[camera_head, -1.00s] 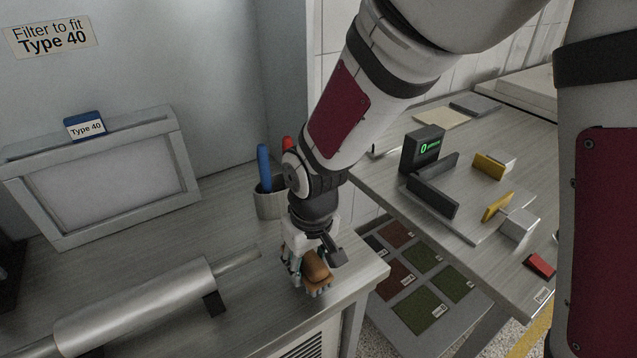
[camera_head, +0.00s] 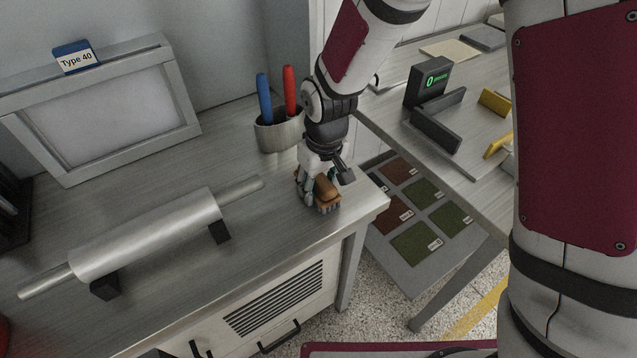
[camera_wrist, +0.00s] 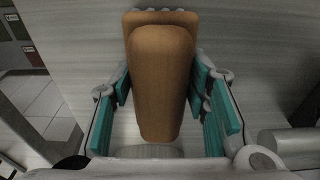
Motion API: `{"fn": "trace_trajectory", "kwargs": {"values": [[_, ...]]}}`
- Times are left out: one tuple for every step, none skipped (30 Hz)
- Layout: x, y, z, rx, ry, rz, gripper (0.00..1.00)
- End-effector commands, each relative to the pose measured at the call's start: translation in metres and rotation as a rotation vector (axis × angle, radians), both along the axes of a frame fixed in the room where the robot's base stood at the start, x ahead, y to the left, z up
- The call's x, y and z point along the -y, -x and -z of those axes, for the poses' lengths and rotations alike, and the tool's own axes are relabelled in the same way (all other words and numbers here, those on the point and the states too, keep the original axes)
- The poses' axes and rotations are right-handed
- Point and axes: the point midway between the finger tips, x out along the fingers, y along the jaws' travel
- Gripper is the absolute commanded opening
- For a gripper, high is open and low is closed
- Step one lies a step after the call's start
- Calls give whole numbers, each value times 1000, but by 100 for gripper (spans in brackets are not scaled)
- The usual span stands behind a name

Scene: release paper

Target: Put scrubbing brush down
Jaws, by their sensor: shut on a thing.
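The scrubbing brush (camera_head: 327,193) has an orange-brown wooden body with bristles below. It is at the right front corner of the grey bench (camera_head: 262,215). My gripper (camera_head: 316,190) points down and is shut on the brush. In the wrist view the brush (camera_wrist: 160,80) lies between the teal finger pads of my gripper (camera_wrist: 165,100). The bristles look at or very near the bench top; I cannot tell whether they touch it.
A metal roller (camera_head: 150,235) on black supports lies left of my gripper. A metal cup (camera_head: 279,134) with blue and red handles stands behind. A framed filter (camera_head: 105,110) leans at the back left. The bench's right edge is close, with a gap before another table (camera_head: 470,150).

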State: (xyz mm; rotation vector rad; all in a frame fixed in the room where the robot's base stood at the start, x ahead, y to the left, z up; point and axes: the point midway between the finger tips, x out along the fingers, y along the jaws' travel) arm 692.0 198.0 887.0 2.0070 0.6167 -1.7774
Motion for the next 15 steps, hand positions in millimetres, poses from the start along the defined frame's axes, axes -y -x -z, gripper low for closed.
{"fn": "trace_trajectory", "kwargs": {"values": [[0,0,2,-1,1,0,20],[0,0,3,-1,1,0,20],[0,0,3,-1,1,0,47],[0,0,3,-1,1,0,54],[0,0,3,-1,1,0,60],[0,0,3,-1,1,0,62],[0,0,3,-1,1,0,62],[0,0,3,-1,1,0,62],[0,0,3,-1,1,0,62],[0,0,3,-1,1,0,62],[0,0,3,-1,1,0,62],[0,0,3,-1,1,0,62],[0,0,2,-1,1,0,62],[0,0,2,0,0,0,62],[0,0,1,0,0,0,62]]}}
